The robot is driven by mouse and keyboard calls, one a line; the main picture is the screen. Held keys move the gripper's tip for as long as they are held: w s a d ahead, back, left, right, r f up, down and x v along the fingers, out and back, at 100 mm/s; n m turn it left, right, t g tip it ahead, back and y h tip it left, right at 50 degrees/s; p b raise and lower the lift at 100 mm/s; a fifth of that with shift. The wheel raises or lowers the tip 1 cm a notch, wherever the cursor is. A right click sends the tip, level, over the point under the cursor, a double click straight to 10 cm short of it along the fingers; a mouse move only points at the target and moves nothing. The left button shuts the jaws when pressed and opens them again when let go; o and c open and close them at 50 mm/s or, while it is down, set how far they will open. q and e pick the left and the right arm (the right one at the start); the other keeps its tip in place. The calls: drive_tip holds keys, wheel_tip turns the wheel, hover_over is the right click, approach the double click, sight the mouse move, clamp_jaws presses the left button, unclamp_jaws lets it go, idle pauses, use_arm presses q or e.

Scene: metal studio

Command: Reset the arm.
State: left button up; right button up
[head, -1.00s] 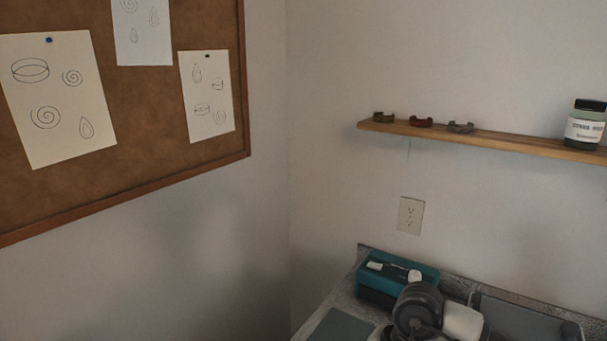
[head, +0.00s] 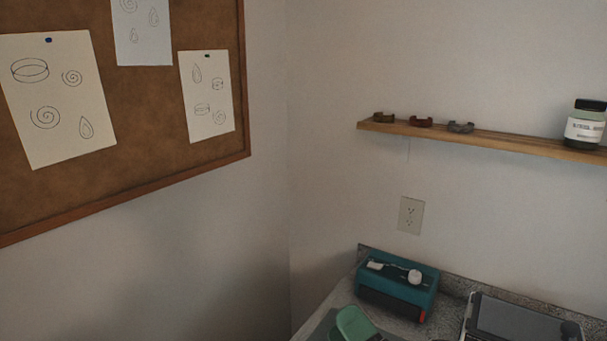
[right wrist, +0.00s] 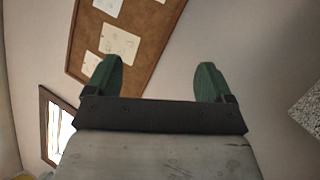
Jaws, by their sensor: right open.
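My right gripper (head: 353,323) shows only in part at the bottom edge of the head view, as a green finger over the counter; the rest is out of frame. In the right wrist view the right gripper (right wrist: 156,78) has its two green fingers wide apart with nothing between them. Beyond the fingers are the wall and the cork board. My left gripper is not in view.
The counter (head: 340,297) in the corner holds a teal box (head: 398,288) and a dark flat-topped device (head: 515,318). Above, a wooden shelf (head: 490,138) carries three small cuffs and a jar (head: 586,125). A cork board (head: 140,110) hangs at left.

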drive_tip(key=s+d+f+m+g+h, duration=0.2)
drive_tip(key=d+f+m+g+h, duration=0.1)
drive_tip(key=d+f+m+h, duration=0.45)
drive_tip(key=s+d+f+m+g+h, duration=0.2)
drive_tip(key=d+f+m+h, duration=0.25)
drive_tip(key=f+m, duration=0.5)
drive_tip(key=s+d+f+m+g, duration=0.1)
drive_tip(key=s+f+m+g, duration=0.35)
drive_tip(key=s, duration=0.35)
drive_tip(key=s+d+f+m+g, duration=0.1)
drive_tip(key=s+f+m+g, duration=0.4)
drive_tip(key=s, duration=0.4)
wheel_tip(320, 180, down, 23)
drive_tip(key=n+g, duration=0.1)
drive_tip(key=g, duration=0.1)
drive_tip(key=s+d+f+g+h, duration=0.1)
drive_tip(key=s+d+f, duration=0.2)
drive_tip(key=s+f, duration=1.3)
drive_tip(key=shift+s+f, duration=0.2)
drive_tip(key=shift+f, duration=0.7)
